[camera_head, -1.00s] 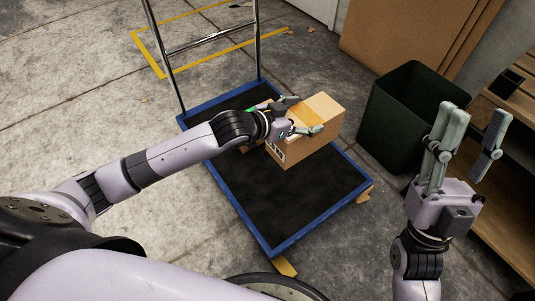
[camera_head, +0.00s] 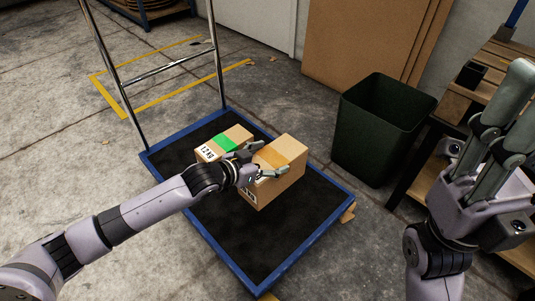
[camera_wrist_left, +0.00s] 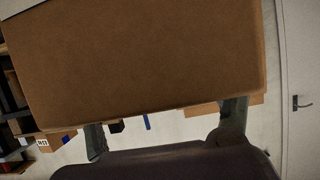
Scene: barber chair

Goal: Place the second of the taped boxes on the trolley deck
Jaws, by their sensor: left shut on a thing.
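A cardboard box with orange-yellow tape (camera_head: 283,187) is held by my left gripper (camera_head: 271,158), with its fingers on either side of the box. It sits over the middle of the trolley deck (camera_head: 215,232); I cannot tell if its base touches the deck. In the left wrist view the box (camera_wrist_left: 140,60) fills the upper part, between the fingers. A box with green tape (camera_head: 212,149) sits on the deck just to the left, partly behind the gripper. My right gripper (camera_head: 510,95) is raised at the right edge, empty, its fingers apart.
The trolley's metal handle frame (camera_head: 165,68) rises at the deck's far left. A dark green bin (camera_head: 375,130) stands right of the trolley, beside a wooden shelf unit (camera_head: 462,105). Large cardboard sheets (camera_head: 360,40) lean at the back. The near part of the deck is clear.

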